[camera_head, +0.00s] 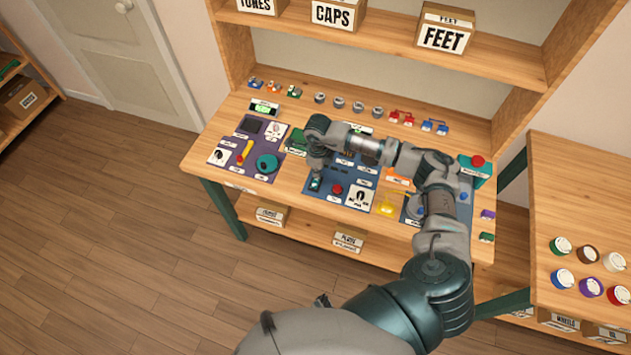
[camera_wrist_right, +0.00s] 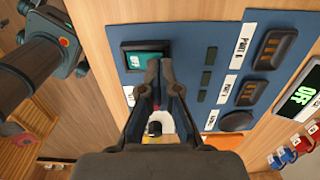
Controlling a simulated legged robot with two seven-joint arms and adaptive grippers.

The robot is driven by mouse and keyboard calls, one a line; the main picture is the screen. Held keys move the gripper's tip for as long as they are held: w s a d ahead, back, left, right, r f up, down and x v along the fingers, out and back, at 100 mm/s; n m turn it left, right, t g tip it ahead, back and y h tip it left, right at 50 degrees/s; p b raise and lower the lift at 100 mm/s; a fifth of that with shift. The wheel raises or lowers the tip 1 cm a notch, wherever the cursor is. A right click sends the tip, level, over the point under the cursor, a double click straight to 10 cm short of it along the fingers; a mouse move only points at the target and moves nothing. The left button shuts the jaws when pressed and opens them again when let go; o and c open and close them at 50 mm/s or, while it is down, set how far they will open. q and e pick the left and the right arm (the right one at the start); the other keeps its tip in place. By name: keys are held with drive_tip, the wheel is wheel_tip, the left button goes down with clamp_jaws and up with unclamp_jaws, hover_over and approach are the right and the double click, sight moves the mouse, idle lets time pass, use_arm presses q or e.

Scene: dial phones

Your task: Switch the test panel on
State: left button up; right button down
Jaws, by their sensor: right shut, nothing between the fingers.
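The blue test panel (camera_head: 324,187) lies on the wooden workbench, partly covered by my right arm. In the wrist view the panel (camera_wrist_right: 215,40) carries a teal button (camera_wrist_right: 145,57) in a dark frame, with small white text, and dark rocker-like switches (camera_wrist_right: 275,47). A display (camera_wrist_right: 300,95) beside the panel reads OFF in green. My right gripper (camera_head: 316,180) points down over the panel's front left part. In the wrist view its fingertips (camera_wrist_right: 159,66) are together and empty, overlapping the button's edge; I cannot tell whether they touch it. My left gripper is not visible.
A purple panel (camera_head: 243,150) with a teal dial lies to the left. A red button on a teal box (camera_head: 477,163) stands at the right. Small connectors line the back (camera_head: 400,118). Shelf boxes (camera_head: 447,30) stand above. A side table (camera_head: 590,200) holds several coloured round parts.

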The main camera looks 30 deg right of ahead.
drive_tip(key=shift+f+b, duration=0.45)
drive_tip(key=shift+f, duration=0.25)
drive_tip(key=shift+r, duration=0.1)
drive_tip(key=shift+r+p, duration=2.25)
drive_tip(key=shift+r, duration=1.25)
